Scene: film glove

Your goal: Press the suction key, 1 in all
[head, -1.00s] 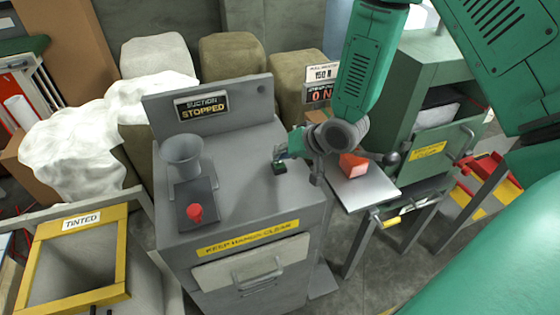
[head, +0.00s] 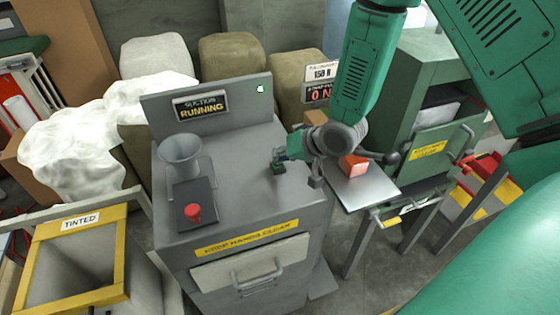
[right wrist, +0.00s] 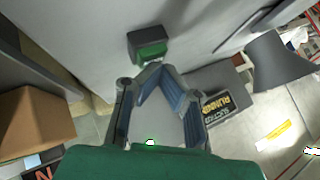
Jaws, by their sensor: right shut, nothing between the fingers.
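The suction key is a small green key (head: 279,168) in a dark housing on top of the grey machine (head: 240,195). It also shows in the right wrist view as a green block (right wrist: 152,50). The sign (head: 201,107) reads SUCTION RUNNING, and a small lamp (head: 260,89) on the back panel is lit. My right gripper (head: 281,155) is shut and empty, its fingertips right beside the key. In the right wrist view the fingertips (right wrist: 154,69) sit just below the green block; I cannot tell whether they touch it. My left gripper is not in view.
A red button (head: 193,211) and a grey funnel (head: 181,155) stand on the left of the machine top. A metal shelf with an orange-red block (head: 354,165) is to the right, before a green cabinet (head: 435,115). A yellow-rimmed TINTED bin (head: 120,250) is at lower left.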

